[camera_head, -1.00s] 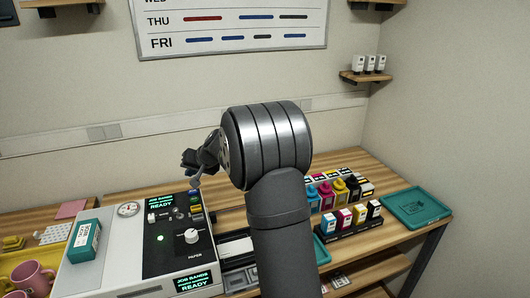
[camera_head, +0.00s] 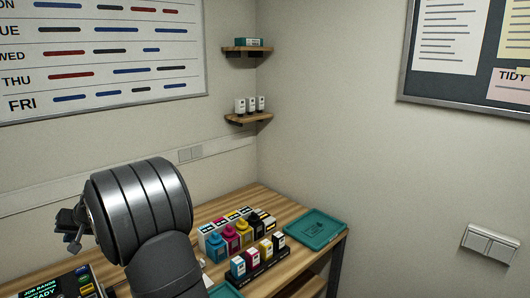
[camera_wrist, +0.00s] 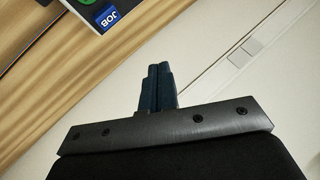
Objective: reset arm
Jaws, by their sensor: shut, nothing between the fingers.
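My gripper (camera_head: 70,228) is at the lower left of the head view, raised above the bench, partly hidden behind my own arm. In the wrist view my gripper (camera_wrist: 158,72) shows its dark fingers closed together, with nothing between them. The wall and the bench edge lie behind the fingers there. The press shows only as a dark panel with a green lit display (camera_head: 45,290) at the bottom left corner of the head view.
Several colored ink bottles (camera_head: 229,239) and a rack of small cartridges (camera_head: 258,259) stand on the wooden bench (camera_head: 262,198). A teal tray (camera_head: 316,229) lies at its right end. A small shelf (camera_head: 248,119) with white boxes is on the wall. Space above the bench is free.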

